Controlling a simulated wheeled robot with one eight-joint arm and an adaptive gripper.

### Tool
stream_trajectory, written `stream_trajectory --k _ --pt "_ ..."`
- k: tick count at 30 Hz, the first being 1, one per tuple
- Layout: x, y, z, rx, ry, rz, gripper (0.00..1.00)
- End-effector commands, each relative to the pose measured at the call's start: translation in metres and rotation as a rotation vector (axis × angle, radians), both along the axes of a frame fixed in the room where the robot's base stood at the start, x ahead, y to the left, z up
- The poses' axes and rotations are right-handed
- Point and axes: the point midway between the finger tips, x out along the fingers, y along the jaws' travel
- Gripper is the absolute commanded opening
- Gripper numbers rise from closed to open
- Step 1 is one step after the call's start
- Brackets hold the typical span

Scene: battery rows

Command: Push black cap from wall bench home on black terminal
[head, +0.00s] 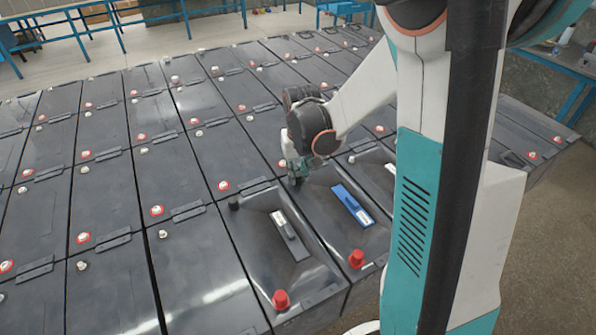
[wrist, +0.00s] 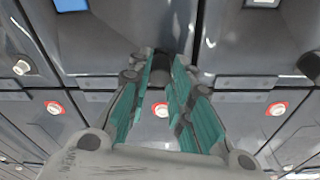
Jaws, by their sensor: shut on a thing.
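In the wrist view, the teal fingers of my gripper (wrist: 162,82) are closed on a small black cap (wrist: 162,64). The cap is at the terminal corner of that battery, close to the seam between two batteries. The black terminal itself is hidden under the cap and fingers. I cannot tell how far down the cap sits. In the head view the cap is mostly hidden by the fingers.
The neighbouring battery on the left carries a black cap (head: 234,203), a grey tool (head: 289,236) and a red cap (head: 281,300). Blue benches stand at the back.

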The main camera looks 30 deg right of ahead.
Motion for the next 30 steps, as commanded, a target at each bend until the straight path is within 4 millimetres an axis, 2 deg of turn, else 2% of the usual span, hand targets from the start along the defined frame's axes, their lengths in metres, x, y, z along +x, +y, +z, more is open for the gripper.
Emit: stream_trajectory --k 14,15,18,25,26,27,29,30 --pt "-0.0001 0.0 -0.0028 0.0 0.0 0.0 0.09" --pt "-0.0001 0.0 -0.0028 0.0 0.0 0.0 0.22" --pt "-0.0001 0.0 -0.0028 0.0 0.0 0.0 0.43" --pt "0.0 0.0 -0.0027 0.0 0.0 0.0 0.43" --pt "0.0 0.0 -0.0027 0.0 0.0 0.0 0.45" --pt "0.0 0.0 -0.0027 0.0 0.0 0.0 0.54" --pt "0.0 0.0 -0.0027 0.0 0.0 0.0 0.63" --pt "0.0 0.0 -0.0027 0.0 0.0 0.0 0.63"
